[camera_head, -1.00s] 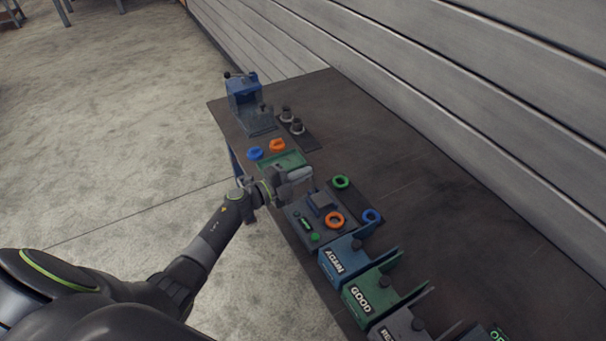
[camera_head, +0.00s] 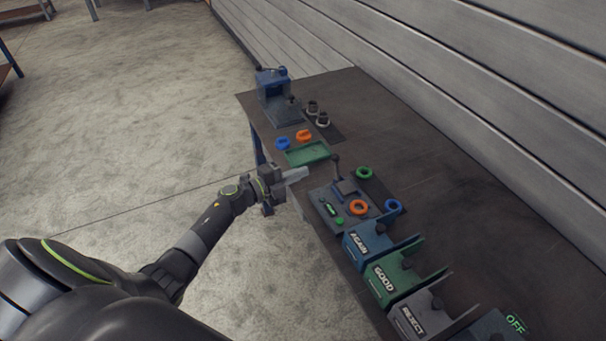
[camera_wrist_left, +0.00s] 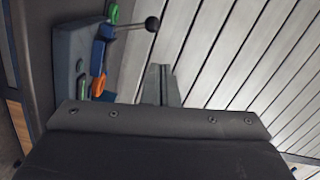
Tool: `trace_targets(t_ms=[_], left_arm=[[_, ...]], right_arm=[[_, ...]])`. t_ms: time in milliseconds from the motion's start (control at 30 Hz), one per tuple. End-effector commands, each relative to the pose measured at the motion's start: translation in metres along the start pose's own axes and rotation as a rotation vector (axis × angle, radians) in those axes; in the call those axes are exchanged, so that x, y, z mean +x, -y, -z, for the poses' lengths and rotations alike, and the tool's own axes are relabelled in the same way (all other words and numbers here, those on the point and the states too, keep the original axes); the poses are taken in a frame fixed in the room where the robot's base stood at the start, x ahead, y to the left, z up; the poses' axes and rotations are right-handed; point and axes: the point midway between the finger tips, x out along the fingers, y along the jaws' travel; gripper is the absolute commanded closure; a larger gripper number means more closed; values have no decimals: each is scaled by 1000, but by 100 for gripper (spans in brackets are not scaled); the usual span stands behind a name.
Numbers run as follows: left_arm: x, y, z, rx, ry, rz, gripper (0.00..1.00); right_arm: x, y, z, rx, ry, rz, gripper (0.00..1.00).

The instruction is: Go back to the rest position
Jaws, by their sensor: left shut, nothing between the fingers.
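My left gripper (camera_head: 296,174) is shut and empty. In the head view it is at the table's near edge, between the green tray (camera_head: 308,153) and the grey test fixture (camera_head: 336,208), touching neither as far as I can tell. In the left wrist view the closed fingers (camera_wrist_left: 160,84) point toward the slatted wall. The fixture (camera_wrist_left: 75,65) shows there at the left, with its black ball-ended lever (camera_wrist_left: 152,24). My right gripper is not in view.
The dark table (camera_head: 440,170) holds a blue machine (camera_head: 272,88), two dark flanged parts (camera_head: 318,113), several coloured rings, and AGAIN (camera_head: 367,240), GOOD (camera_head: 385,279) and REJECT (camera_head: 412,318) bins. Open floor (camera_head: 120,140) lies left of the table.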

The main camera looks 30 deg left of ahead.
Motion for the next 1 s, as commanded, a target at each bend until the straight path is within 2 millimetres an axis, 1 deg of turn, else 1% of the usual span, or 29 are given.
trace_targets(t_ms=[133,300,400,467,533,567,667,700,767,800,867,900,967,1000], left_arm=[[0,0,0,0,-1,1,100],[0,0,0,0,-1,1,100],[0,-1,0,-3,1,0,100],[-2,-7,-2,-20,14,0,100],[-9,-24,-8,-72,57,-2,100],[-14,-35,-11,-108,86,-1,100],[-40,-88,-27,-263,226,-10,100],[-54,-114,-33,-334,294,-17,100],[-77,-154,-40,-442,401,-31,100],[-93,-179,-43,-508,471,-42,100],[-119,-217,-43,-603,574,-63,100],[-137,-242,-42,-664,643,-79,100],[-165,-279,-37,-751,743,-105,100],[-184,-302,-32,-806,809,-124,100]], right_arm=[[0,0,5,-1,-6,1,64],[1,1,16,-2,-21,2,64],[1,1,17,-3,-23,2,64],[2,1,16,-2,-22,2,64],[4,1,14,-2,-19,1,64],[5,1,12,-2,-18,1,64],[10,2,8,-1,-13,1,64],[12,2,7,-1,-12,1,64],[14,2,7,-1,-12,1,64],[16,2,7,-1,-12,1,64],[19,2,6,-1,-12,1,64],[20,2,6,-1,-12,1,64],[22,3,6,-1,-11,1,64],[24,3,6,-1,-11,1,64]])
